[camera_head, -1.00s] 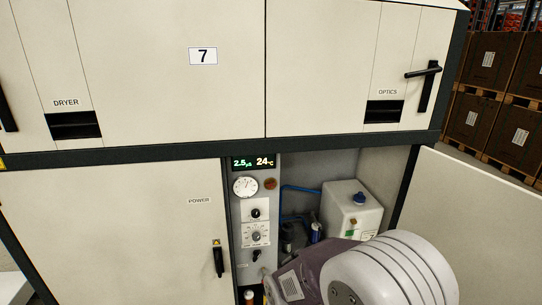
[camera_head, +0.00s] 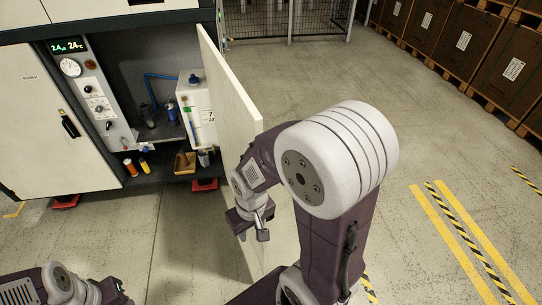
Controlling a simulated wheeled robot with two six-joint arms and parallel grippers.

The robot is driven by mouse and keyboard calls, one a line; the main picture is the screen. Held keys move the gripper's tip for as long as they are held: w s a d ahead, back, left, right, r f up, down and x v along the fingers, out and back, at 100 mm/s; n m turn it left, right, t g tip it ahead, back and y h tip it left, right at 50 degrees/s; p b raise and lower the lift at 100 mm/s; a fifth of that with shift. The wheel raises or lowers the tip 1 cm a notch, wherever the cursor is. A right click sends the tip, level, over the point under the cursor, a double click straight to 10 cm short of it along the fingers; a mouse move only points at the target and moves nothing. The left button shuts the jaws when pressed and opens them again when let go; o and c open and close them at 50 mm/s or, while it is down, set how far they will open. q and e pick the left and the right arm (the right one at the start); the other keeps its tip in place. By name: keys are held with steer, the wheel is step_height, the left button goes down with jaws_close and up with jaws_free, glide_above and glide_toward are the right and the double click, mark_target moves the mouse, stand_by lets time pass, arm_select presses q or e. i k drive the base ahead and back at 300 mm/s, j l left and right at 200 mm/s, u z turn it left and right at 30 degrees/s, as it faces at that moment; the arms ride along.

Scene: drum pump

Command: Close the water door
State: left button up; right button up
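The water door (camera_head: 232,110) is a cream panel standing wide open at the right side of the cabinet's open bay. My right gripper (camera_head: 256,228) is low at the door, beside its lower part and overlapping it in the picture. I cannot tell whether its fingers touch the door or how far they are apart. My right arm hides part of the door's outer edge. Of my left arm, only links show at the bottom left; its gripper is not clearly visible.
The open bay holds a white tank (camera_head: 197,113), blue hose, bottles and a small brown tray (camera_head: 184,163). A control panel (camera_head: 92,95) and the closed power door (camera_head: 40,125) are left of it. Floor is clear before the bay. Pallet boxes (camera_head: 459,43) stand at the back right.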

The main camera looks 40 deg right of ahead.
mark_target(238, 121)
steer(key=l, duration=0.5)
steer(key=k+l, duration=0.15)
steer(key=l, duration=0.35)
steer(key=l+u, duration=0.1)
steer(key=l, duration=0.4)
steer(key=k+l, duration=0.15)
steer(key=l, duration=0.35)
steer(key=l+z, duration=0.15)
steer(key=l, duration=0.8)
